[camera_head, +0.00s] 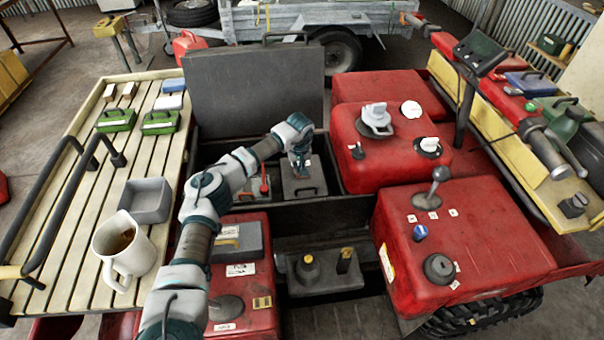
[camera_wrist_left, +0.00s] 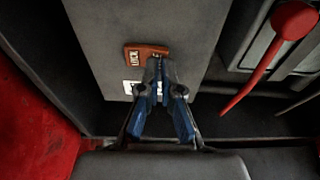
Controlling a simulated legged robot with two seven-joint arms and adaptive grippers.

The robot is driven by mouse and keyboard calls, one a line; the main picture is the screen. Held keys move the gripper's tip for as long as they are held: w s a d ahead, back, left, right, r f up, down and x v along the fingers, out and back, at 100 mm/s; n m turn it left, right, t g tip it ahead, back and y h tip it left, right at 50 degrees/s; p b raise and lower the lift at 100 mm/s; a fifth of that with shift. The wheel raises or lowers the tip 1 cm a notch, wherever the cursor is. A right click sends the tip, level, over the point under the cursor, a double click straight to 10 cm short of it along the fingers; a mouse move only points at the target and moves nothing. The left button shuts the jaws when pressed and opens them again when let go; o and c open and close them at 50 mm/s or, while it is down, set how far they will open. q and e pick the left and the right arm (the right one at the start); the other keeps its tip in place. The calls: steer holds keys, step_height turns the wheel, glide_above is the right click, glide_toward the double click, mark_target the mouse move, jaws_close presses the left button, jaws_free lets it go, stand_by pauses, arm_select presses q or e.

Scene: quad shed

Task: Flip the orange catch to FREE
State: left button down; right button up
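The orange catch (camera_wrist_left: 146,57) is a small orange-brown plate on a grey panel (camera_wrist_left: 125,20) in the left wrist view. The word LOCK reads on its left part. A white label (camera_wrist_left: 131,87) lies just below it, partly hidden by my fingers. My left gripper (camera_wrist_left: 157,64) has its blue fingers drawn together, tips over the catch's right end. I cannot tell whether they touch it. In the head view my left gripper (camera_head: 299,165) points down over a grey box (camera_head: 304,186) in the open bin; it hides the catch there. My right gripper is not in view.
A red lever (camera_wrist_left: 265,75) stands right of the panel. The raised grey lid (camera_head: 255,90) is behind the bin. Red tanks (camera_head: 465,245) flank it at right. A slatted rack (camera_head: 75,230) at left carries a mug (camera_head: 125,245) and a grey tray (camera_head: 146,201).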

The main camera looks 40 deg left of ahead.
arm_select(q)
steer(key=shift+d+f, duration=0.1)
steer(key=shift+d, duration=0.4)
steer(key=shift+a+f, duration=0.1)
steer(key=shift+a, duration=0.3)
steer(key=shift+a+r, duration=0.2)
steer(key=shift+r, duration=0.15)
steer(key=r, duration=0.1)
steer(key=r+p, duration=0.1)
steer(key=r, duration=0.1)
steer(key=r+p, duration=0.1)
steer(key=shift+d+r, duration=0.15)
steer(key=shift+d, duration=0.25)
steer(key=shift+a+r+p, duration=0.1)
steer(key=shift+r+p, duration=0.5)
steer(key=shift+r, duration=0.3)
steer(key=shift+a, duration=0.15)
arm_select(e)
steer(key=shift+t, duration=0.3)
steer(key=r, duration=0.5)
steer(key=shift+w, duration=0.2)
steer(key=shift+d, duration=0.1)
